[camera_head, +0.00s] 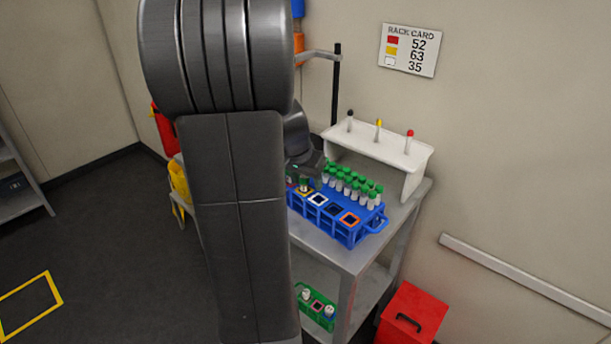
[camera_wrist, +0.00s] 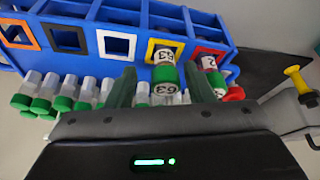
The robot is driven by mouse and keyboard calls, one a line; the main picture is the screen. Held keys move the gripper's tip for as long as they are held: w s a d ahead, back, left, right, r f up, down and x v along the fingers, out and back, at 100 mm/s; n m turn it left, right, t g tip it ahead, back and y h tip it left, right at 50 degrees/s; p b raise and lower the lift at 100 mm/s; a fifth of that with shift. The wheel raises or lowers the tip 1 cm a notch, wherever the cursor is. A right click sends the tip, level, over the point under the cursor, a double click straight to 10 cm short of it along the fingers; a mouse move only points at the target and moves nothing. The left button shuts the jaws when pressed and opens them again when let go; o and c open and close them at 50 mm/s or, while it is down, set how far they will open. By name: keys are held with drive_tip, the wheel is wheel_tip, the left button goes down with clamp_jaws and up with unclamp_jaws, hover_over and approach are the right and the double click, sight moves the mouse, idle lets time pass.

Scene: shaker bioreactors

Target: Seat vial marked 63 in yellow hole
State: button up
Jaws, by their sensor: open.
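The vial marked 63 (camera_wrist: 166,73) has a green cap and a white label, both showing 63. In the wrist view it stands at the yellow-framed hole (camera_wrist: 151,47) of the blue rack (camera_wrist: 75,12), with its lower end inside the frame. My gripper (camera_wrist: 160,82) is open, with one finger on each side of this vial and a gap visible to each. In the head view a green-capped vial (camera_head: 304,184) shows at the yellow hole, just below my gripper (camera_head: 305,166), which is partly hidden by my arm.
A vial ending in 2 (camera_wrist: 208,66) stands at the red-framed hole beside the right finger. Several green-capped vials (camera_head: 352,187) fill the rack's rear. White (camera_head: 317,199), black and orange (camera_head: 349,218) holes look empty. A white shelf (camera_head: 372,148) and rack card (camera_head: 408,50) are behind.

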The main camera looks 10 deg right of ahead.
drive_tip(key=v, duration=1.4)
drive_tip(key=shift+f, duration=0.15)
drive_tip(key=x, duration=1.3)
drive_tip(key=shift+w+f, duration=0.15)
drive_tip(key=shift+f, duration=0.05)
